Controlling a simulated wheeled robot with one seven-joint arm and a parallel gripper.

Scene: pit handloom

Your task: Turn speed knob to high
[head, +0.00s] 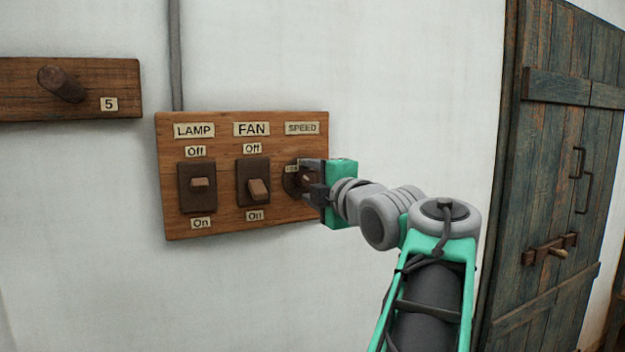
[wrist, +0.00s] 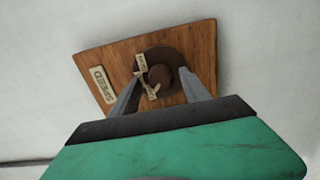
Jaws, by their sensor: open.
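The speed knob (head: 298,180) is a dark round knob under the SPEED label (head: 302,128), at the right of a wooden switch board (head: 226,222). In the wrist view the knob (wrist: 160,77) lies between the two fingers of my gripper (wrist: 163,88), with small paper labels beside it. My gripper (head: 312,185) is open at the knob, one finger on each side. I cannot tell whether the fingers touch it. In the head view my gripper partly covers the knob, and its setting is too small to read.
The LAMP switch (head: 197,186) and the FAN switch (head: 254,182) are left of the knob on the same board. A wooden peg (head: 62,84) on a plank numbered 5 sticks out at the far left. A wooden door (head: 550,150) is at the right, with bare wall between.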

